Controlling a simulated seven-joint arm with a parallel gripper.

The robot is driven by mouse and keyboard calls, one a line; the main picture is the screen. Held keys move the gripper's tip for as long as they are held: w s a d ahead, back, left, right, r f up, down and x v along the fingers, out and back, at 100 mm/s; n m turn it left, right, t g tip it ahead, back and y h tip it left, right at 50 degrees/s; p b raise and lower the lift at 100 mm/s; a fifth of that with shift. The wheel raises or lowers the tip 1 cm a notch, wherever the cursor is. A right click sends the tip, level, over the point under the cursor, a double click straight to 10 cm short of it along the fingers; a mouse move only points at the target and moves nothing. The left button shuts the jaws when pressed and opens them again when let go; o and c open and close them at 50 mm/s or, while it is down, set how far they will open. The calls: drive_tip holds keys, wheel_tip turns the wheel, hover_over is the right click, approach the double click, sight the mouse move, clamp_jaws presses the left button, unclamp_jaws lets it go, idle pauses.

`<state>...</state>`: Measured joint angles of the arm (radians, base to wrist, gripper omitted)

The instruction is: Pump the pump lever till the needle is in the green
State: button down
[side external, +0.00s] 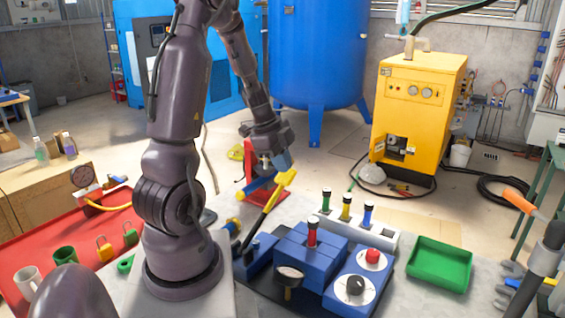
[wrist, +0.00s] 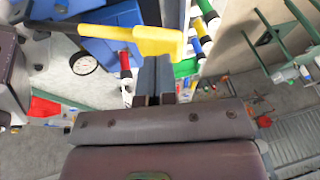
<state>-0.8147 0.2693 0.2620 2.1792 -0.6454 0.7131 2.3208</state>
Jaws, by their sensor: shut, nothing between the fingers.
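The pump lever (side external: 265,212) has a dark shaft and a yellow crossbar handle, and leans up to the right from the blue pump unit. Its yellow handle also shows in the wrist view (wrist: 157,42). My gripper (side external: 283,166) is just above the handle. In the wrist view my gripper (wrist: 154,72) is shut and empty, its fingertips close against the handle; I cannot tell whether they touch. The round gauge (side external: 289,273) stands in front of the blue blocks and shows in the wrist view (wrist: 83,63). Its needle and green zone are too small to read.
A blue block (side external: 305,262) with a red-topped knob and a blue box (side external: 352,302) with red and black knobs stand right of the lever. A white rack (side external: 378,237) with coloured plungers and a green tray (side external: 440,263) are farther right. A red stand (side external: 268,196) is behind the handle.

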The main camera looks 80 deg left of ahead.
idle(0.3)
drive_tip(key=w+a+f+g+h, duration=0.3)
drive_tip(key=f, duration=0.6)
drive_tip(key=shift+w+a+f+n+g+h, duration=0.2)
drive_tip(key=shift+n+g+h, duration=0.1)
drive_tip(key=shift+n, duration=0.1)
drive_tip(key=d+r+v, duration=0.1)
drive_tip(key=d+v, duration=0.1)
drive_tip(key=v, duration=1.2)
drive_tip(key=shift+s, duration=0.25)
idle(0.7)
